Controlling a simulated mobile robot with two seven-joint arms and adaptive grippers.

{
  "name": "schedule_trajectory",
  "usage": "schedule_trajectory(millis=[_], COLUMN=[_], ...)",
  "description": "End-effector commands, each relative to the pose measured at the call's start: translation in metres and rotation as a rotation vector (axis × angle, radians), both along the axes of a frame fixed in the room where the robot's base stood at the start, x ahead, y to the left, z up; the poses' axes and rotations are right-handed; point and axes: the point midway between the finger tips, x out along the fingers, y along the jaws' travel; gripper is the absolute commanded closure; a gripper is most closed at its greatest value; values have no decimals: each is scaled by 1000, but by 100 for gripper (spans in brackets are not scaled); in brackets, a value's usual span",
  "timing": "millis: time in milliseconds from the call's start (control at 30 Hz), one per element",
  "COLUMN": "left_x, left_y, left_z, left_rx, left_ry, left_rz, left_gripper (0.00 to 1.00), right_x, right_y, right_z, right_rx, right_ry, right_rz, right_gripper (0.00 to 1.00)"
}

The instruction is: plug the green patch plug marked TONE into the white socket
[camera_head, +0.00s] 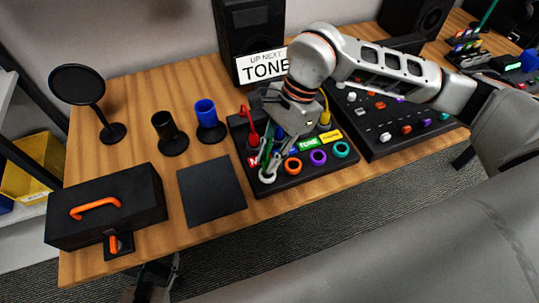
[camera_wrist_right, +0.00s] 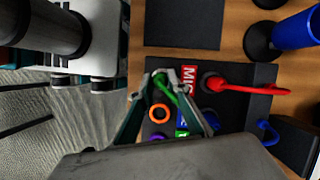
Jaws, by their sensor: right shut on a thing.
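My right gripper (camera_head: 270,165) is shut on the green plug, low over the front left of the black patch panel (camera_head: 290,186). The green plug (camera_wrist_right: 168,92) shows between the fingers in the right wrist view. The white socket (camera_head: 268,178) is a pale ring at the panel's front left corner, directly at the fingertips. The fingers partly hide it, and I cannot tell whether the plug tip is inside it or just above. The green TONE label (camera_head: 308,143) is on the panel. A dark part of my left gripper (camera_head: 150,285) shows at the bottom edge.
Orange (camera_head: 292,166), purple (camera_head: 318,157) and teal (camera_head: 342,149) sockets run to the right of the white one. A red plug (camera_head: 251,137) and a yellow plug (camera_head: 325,117) stand at the back. A black mat (camera_head: 211,190) lies left of the panel, beside a black toolbox (camera_head: 105,205).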

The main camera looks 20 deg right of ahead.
Motion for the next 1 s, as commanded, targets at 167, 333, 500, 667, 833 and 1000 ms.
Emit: schedule_trajectory(millis=[167,333,500,667,833,1000], left_x=[0,0,-2,-5,-7,-7], left_y=[0,0,0,0,0,0], left_z=[0,0,-3,-7,-9,-9], left_rx=[0,0,0,0,0,0], left_ry=[0,1,5,12,16,15], left_rz=[0,0,0,0,1,0], left_gripper=[60,60,60,60,60,60], right_x=[0,0,0,0,0,0], right_y=[0,0,0,0,0,1], right_z=[0,0,-3,-7,-10,-10], right_rx=[1,1,1,1,1,1], right_ry=[0,0,0,1,2,1], right_rz=[0,0,0,-1,-1,-1], right_gripper=[100,100,100,100,100,100])
